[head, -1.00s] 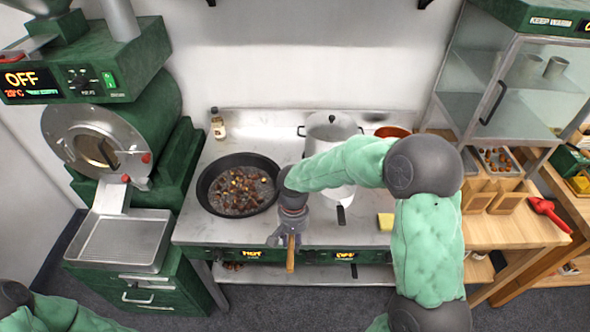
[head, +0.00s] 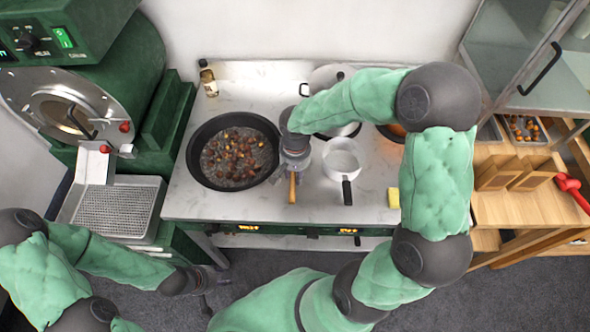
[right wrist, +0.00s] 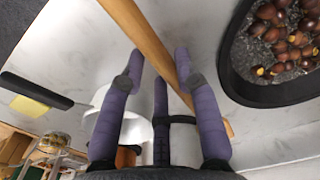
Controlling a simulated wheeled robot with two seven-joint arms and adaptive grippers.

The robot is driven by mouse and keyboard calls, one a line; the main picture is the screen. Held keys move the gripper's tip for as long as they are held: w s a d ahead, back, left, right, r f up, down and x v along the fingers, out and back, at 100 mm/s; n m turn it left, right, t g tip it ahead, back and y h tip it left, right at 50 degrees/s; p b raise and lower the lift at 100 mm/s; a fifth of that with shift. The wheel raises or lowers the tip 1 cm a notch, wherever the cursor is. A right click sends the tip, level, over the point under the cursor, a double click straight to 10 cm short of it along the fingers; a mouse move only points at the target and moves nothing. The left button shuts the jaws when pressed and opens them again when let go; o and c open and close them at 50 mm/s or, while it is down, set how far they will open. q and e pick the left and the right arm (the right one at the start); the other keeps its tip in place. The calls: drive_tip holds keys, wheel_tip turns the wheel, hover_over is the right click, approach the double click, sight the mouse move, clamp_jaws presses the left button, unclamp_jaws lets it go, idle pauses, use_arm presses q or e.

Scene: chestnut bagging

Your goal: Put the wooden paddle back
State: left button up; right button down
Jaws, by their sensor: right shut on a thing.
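The wooden paddle (head: 292,188) is held by my right gripper (head: 294,170) over the counter, just right of the black pan (head: 190,165). In the head view only a short piece of its handle shows below the gripper. In the right wrist view the paddle (right wrist: 142,32) runs diagonally between the purple fingers (right wrist: 160,68), which are shut on it. I cannot tell whether the paddle touches the counter. The pan holds many brown chestnuts. My left gripper (head: 207,284) hangs low in front of the counter, dark and small, its fingers unclear.
A white saucepan (head: 342,160) with a black handle stands right of my right gripper. A large pot (head: 330,78) is behind, partly hidden by my arm. A yellow sponge (head: 393,198) lies at the right. A small bottle (head: 208,82) stands behind the pan.

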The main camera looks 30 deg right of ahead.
wheel_tip(320, 180, down, 6)
drive_tip(key=b, duration=0.3)
drive_tip(key=shift+r+b, duration=0.15)
drive_tip(key=shift+b, duration=0.2)
drive_tip(key=shift+f+b, duration=0.5)
drive_tip(key=shift+f, duration=0.05)
drive_tip(key=shift+f+b, duration=0.4)
drive_tip(key=c, duration=0.8)
unclamp_jaws()
drive_tip(key=shift+c, duration=0.2)
wheel_tip(320, 180, up, 12)
drive_tip(key=shift+r, duration=0.1)
drive_tip(key=shift+s, duration=0.1)
